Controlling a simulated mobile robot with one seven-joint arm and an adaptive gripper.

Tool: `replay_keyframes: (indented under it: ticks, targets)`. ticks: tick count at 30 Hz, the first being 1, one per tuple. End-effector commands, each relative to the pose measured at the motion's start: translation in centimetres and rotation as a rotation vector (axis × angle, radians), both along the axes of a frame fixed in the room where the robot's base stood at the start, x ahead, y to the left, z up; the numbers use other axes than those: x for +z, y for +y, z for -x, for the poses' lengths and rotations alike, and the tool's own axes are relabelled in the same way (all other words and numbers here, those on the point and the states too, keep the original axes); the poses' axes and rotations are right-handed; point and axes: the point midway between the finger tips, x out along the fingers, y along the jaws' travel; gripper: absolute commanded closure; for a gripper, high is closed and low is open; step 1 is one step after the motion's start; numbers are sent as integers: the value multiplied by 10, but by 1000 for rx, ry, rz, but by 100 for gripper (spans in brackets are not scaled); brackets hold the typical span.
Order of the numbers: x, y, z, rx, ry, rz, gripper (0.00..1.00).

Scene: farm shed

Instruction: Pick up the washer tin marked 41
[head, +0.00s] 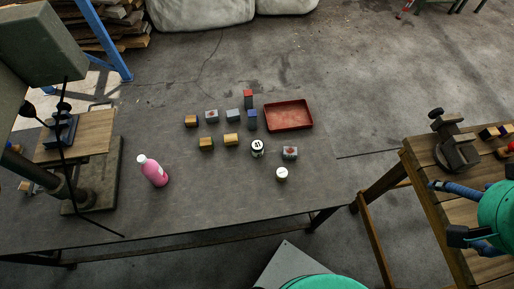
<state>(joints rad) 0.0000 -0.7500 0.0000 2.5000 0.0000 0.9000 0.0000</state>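The washer tin marked 41 (257,148) is a small round tin with a white top bearing dark digits. It stands on the dark bench among small blocks and boxes. A second white-topped tin (282,173) stands nearer the front, its mark too small to read. My gripper (449,212) appears at the right edge, beside my teal arm part. Its two fingers look spread apart, with nothing seen between them. It is over the wooden table, well to the right of the tin and not touching it. The arm hides part of that table.
A red tray (289,115) lies behind the tin to the right. A pink bottle (153,170) stands left. A dark vise-like tool (453,145) sits on the wooden table (432,193).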

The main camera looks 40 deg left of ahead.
Motion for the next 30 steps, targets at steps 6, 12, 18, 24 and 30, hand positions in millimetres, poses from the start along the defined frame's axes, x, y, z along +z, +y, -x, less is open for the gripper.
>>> replay_keyframes:
  ticks: [6, 12, 18, 24, 30]
  targets:
    - [0, 0, 0, 0, 0, 0, 33]
    - [0, 1, -1, 0, 1, -1, 33]
    - [0, 8, -13, 10, 16, -10, 33]
    - [-1, 32, -46, 28, 52, -31, 33]
    - [-11, 71, -88, 51, 104, -52, 33]
